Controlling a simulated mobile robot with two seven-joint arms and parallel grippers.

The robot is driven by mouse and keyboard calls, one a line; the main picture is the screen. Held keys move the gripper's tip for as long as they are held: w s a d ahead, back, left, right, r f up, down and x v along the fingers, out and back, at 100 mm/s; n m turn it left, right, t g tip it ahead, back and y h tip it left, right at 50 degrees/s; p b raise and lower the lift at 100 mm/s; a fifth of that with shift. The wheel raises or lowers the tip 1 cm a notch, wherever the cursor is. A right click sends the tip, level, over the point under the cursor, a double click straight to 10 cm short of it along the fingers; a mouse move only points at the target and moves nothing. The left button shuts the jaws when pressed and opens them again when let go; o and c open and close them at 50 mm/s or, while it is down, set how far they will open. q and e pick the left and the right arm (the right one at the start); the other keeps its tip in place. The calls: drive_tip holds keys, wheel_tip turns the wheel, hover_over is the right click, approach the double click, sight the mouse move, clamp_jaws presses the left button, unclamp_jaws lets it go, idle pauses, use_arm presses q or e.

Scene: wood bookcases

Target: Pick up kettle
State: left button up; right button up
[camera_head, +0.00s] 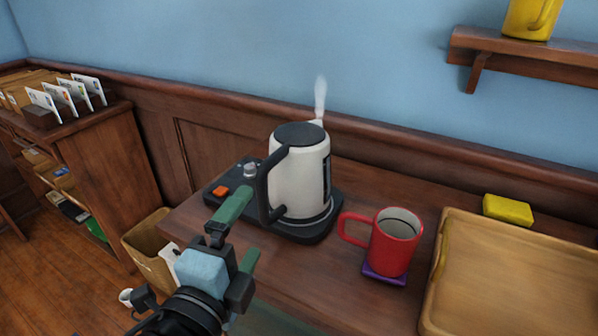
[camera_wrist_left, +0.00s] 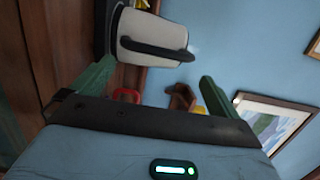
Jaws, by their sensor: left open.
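A white kettle (camera_head: 304,182) with a dark lid and a black handle stands upright on a black base (camera_head: 312,232) on the wooden counter. Pale steam (camera_head: 320,98) rises behind its lid. My left gripper (camera_head: 243,236) is open and empty, with green fingers, just left of the kettle's handle. In the left wrist view the kettle (camera_wrist_left: 148,28) appears sideways beyond the open fingers (camera_wrist_left: 153,88), with its handle toward the camera. I see no contact between fingers and handle. My right gripper is not in view.
The base has an orange switch (camera_head: 220,191) and a knob. A red mug (camera_head: 394,243) on a purple coaster (camera_head: 384,275) stands right of the kettle. A wooden tray (camera_head: 520,282) and a yellow sponge (camera_head: 508,209) lie further right. A wall shelf (camera_head: 530,55) holds a yellow mug (camera_head: 530,18).

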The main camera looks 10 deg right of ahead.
sight(263, 202)
use_arm(q)
drive_tip(key=x, duration=0.4)
drive_tip(key=shift+w+d, duration=0.15)
drive_tip(key=shift+w, duration=0.25)
drive_tip(key=shift+c, duration=1.4)
drive_tip(key=c, duration=1.2)
drive_tip(key=shift+r, duration=0.15)
drive_tip(key=shift+c, duration=0.7)
